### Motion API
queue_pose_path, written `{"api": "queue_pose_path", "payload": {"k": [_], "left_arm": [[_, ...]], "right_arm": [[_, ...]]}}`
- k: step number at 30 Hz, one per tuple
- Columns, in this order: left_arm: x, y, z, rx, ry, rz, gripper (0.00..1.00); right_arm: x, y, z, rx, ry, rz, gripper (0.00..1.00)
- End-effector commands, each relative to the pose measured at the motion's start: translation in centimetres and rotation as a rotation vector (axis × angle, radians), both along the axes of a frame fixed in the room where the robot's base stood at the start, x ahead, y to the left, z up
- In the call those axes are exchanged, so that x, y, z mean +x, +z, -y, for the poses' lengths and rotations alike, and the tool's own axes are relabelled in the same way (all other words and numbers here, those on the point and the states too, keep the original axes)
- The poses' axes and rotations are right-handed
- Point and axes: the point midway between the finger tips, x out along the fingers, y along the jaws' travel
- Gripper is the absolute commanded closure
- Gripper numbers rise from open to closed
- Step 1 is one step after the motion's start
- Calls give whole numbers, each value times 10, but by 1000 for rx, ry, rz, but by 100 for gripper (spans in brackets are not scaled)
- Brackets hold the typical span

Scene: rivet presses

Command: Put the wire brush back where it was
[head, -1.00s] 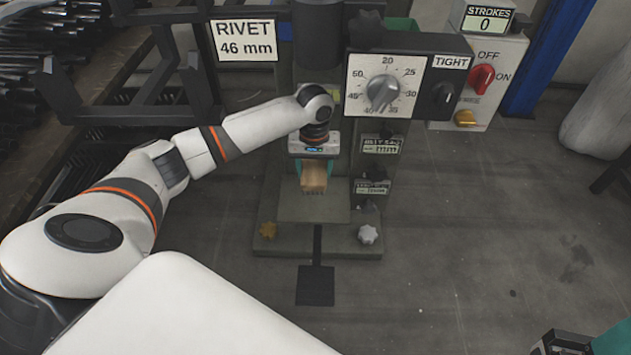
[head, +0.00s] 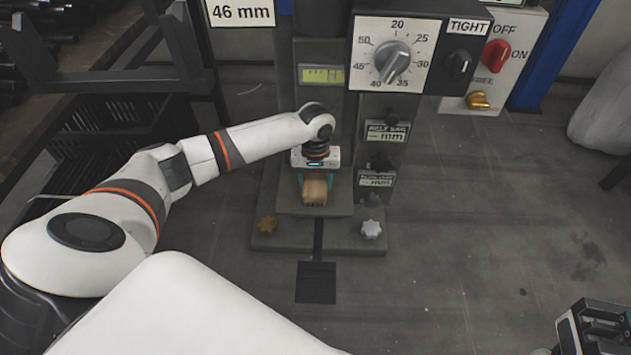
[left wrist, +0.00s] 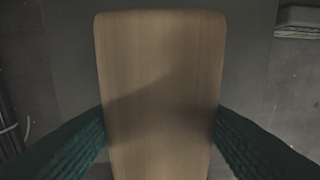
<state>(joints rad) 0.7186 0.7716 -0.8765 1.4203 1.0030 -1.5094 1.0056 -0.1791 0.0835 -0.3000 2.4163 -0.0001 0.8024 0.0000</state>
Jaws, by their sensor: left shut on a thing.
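The wire brush shows as a pale wooden block (head: 315,190) in the head view, over the flat grey plate (head: 288,205) of the rivet press. My left gripper (head: 315,180) is shut on it, with a teal finger on each side. In the left wrist view the brush's wooden back (left wrist: 160,70) fills the middle between the two green fingers.
The press carries a large dial (head: 391,62) and small label plates above right of the brush. A black pedal (head: 316,282) lies in front. Floor to the right is clear.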

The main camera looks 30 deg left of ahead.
Motion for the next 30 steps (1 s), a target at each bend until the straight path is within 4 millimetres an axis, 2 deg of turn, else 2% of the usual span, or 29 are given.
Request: {"api": "queue_pose_path", "payload": {"k": [5,6,9,10,20,22,30], "left_arm": [[0,-1,0,-1,0,0,62],[0,-2,0,-1,0,1,41],[0,-2,0,-1,0,1,24],[0,-2,0,-1,0,1,22],[0,0,0,1,0,2,22],[1,11,0,0,0,2,22],[1,69,0,0,0,4,22]], "right_arm": [[0,1,0,1,1,-4,64],[0,-1,0,1,0,-9,64],[0,-1,0,1,0,-8,64],[0,-1,0,1,0,-9,64],[0,-4,0,0,0,-10,64],[0,6,0,0,1,1,64],[-11,-5,3,8,5,-101,64]]}}
